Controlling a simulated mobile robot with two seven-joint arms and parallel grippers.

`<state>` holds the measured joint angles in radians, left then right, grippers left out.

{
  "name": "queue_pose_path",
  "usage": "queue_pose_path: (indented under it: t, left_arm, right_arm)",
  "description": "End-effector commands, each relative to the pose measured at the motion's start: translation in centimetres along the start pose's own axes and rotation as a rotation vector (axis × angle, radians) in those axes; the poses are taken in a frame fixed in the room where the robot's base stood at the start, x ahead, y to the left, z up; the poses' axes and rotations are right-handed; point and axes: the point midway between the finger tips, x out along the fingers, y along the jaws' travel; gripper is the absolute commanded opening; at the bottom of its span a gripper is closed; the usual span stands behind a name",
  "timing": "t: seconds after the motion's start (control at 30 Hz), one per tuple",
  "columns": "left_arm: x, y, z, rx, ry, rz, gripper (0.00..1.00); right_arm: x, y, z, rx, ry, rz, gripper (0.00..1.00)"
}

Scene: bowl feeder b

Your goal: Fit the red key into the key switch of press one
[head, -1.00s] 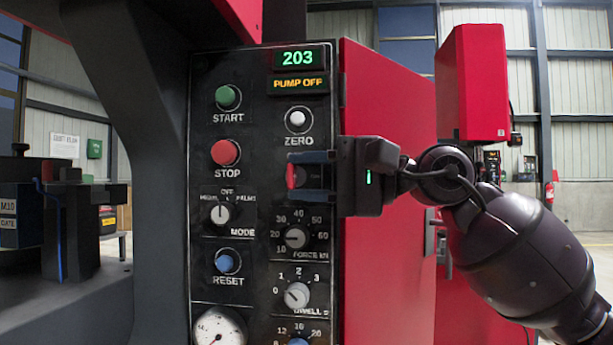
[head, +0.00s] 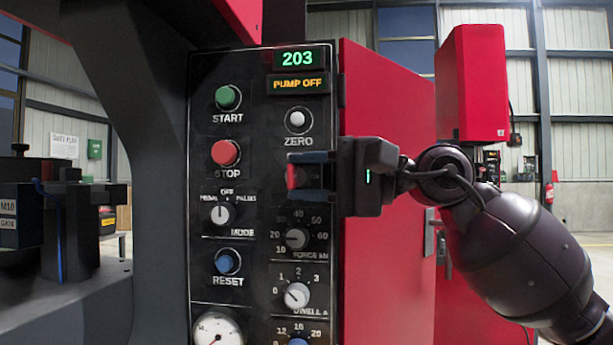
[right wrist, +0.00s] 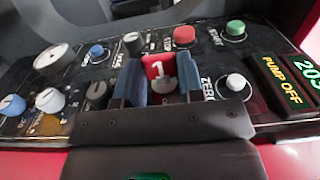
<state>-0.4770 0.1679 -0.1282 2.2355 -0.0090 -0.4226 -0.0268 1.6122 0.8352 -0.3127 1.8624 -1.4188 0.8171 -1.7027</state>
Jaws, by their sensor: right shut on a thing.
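The red key (right wrist: 160,67), marked with a white 1, is between the blue finger pads of my right gripper (right wrist: 160,82) in the right wrist view. My right gripper (head: 308,174) is shut on it. In the head view only a red edge of the key (head: 292,176) shows at the fingertips. The gripper is in front of the control panel (head: 249,180), below the ZERO button and above the FORCE dial. A round silvery part (right wrist: 164,85) shows just by the key between the pads. The fingers hide the panel there, so I cannot tell whether the key is in the switch. My left gripper is out of view.
The panel carries the green START button (head: 228,97), red STOP button (head: 225,152), MODE knob (head: 220,214) and white ZERO button (head: 298,120) close around the gripper. A red cabinet side (head: 385,250) stands right of the panel. A dark press frame (head: 155,150) stands left.

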Motion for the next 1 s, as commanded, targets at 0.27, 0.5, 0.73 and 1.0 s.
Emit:
queue_pose_path:
  t: [0.27,0.5,0.73,1.0]
  left_arm:
    - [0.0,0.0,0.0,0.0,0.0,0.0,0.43]
    - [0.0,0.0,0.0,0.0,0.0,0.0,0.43]
    - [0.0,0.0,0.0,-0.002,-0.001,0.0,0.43]
    - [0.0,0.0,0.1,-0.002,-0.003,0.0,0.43]
  right_arm:
    - [-0.1,-0.1,-0.1,-0.001,0.002,-0.002,0.65]
    - [0.0,0.0,0.0,0.0,0.001,-0.001,0.65]
    - [-1.9,0.0,-0.1,0.001,0.004,0.0,0.65]
    - [-6.8,0.0,-0.1,0.001,0.004,-0.001,0.65]
